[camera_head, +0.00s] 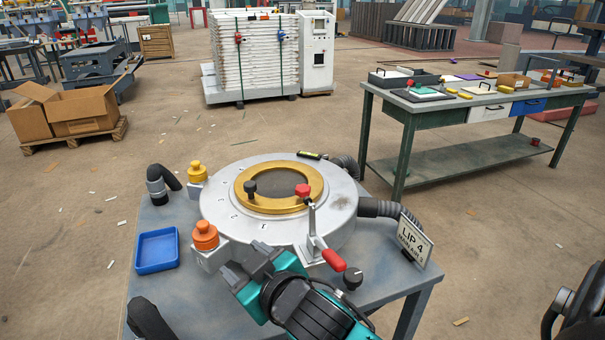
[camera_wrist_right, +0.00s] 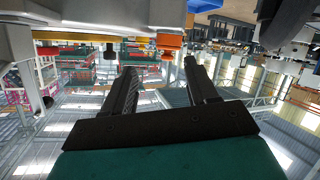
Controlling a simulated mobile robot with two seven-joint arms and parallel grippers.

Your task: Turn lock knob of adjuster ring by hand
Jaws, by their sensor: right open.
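A round metal die body (camera_head: 225,217) on the near table carries a brass adjuster ring (camera_head: 247,200). A black knob (camera_head: 250,187) stands on the ring's left side. An orange knob (camera_head: 205,236) and a yellow knob (camera_head: 196,171) sit on the body's left edge. A clamp with a red tip (camera_head: 303,190) and red handle (camera_head: 333,260) is at the front right. My right gripper (camera_head: 251,264) is open and empty at the body's front edge, right of the orange knob. The wrist view shows its spread fingers (camera_wrist_right: 160,68) and the orange knob (camera_wrist_right: 170,42) beyond them. My left gripper is not seen.
A blue tray (camera_head: 157,250) lies on the table's left side. A black knob (camera_head: 352,278) and a "LIP 4" sign (camera_head: 414,244) stand at the right. A dark hose (camera_head: 380,208) leaves the body's right side. A green workbench (camera_head: 455,170) is behind right.

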